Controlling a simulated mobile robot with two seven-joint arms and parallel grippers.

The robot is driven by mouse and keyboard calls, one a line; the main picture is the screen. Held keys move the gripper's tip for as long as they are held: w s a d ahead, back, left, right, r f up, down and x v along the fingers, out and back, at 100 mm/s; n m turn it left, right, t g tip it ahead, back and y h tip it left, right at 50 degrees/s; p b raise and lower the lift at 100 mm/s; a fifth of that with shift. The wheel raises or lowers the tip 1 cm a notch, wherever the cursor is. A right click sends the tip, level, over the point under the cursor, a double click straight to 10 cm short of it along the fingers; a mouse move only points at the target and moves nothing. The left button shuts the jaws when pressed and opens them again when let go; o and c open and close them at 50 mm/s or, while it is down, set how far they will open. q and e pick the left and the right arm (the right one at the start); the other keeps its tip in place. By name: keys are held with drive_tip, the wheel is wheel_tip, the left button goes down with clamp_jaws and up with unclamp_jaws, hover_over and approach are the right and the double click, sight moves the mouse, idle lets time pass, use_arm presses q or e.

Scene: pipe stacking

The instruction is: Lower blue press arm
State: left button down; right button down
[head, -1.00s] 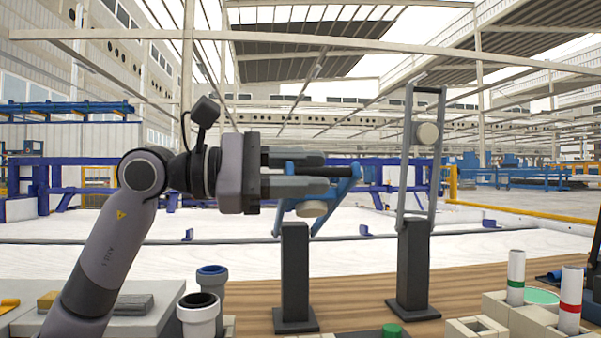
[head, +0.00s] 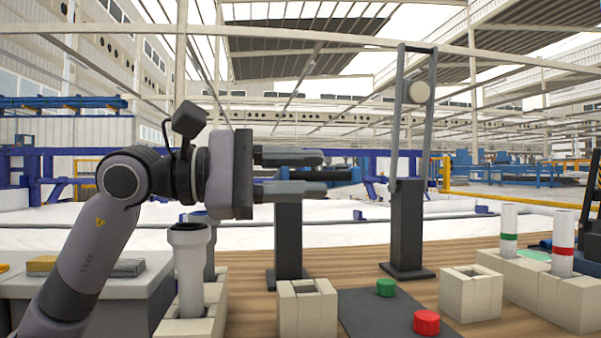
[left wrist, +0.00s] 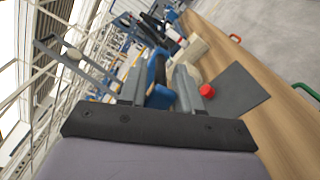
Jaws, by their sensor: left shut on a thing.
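The blue press arm (head: 345,175) shows at the tips of my left gripper (head: 318,174), about level with the top of its dark post (head: 289,240). Most of it is hidden behind the fingers in the head view. In the left wrist view the blue arm (left wrist: 160,98) lies between the two grey fingers. My left gripper is shut on it. My right gripper is not in view.
A grey press arm (head: 398,130) stands upright on a second dark post (head: 407,225) to the right. Green (head: 386,288) and red (head: 426,322) caps sit on a dark mat. Beige blocks (head: 470,293) and banded pipes stand on the right; a pipe (head: 190,270) stands left.

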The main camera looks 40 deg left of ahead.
use_arm(q)
drive_tip(key=shift+w+a+f, duration=0.1)
drive_tip(key=shift+w+a, duration=0.05)
drive_tip(key=c, duration=1.1)
unclamp_jaws()
drive_tip(key=shift+a, duration=0.1)
drive_tip(key=shift+s+a+f+b, duration=0.1)
drive_tip(key=shift+s+a+b, duration=0.15)
drive_tip(key=shift+s+b, duration=0.15)
drive_tip(key=b+v, duration=0.2)
drive_tip(key=v, duration=0.3)
drive_tip(key=shift+s+a, duration=0.35)
drive_tip(key=shift+s, duration=0.1)
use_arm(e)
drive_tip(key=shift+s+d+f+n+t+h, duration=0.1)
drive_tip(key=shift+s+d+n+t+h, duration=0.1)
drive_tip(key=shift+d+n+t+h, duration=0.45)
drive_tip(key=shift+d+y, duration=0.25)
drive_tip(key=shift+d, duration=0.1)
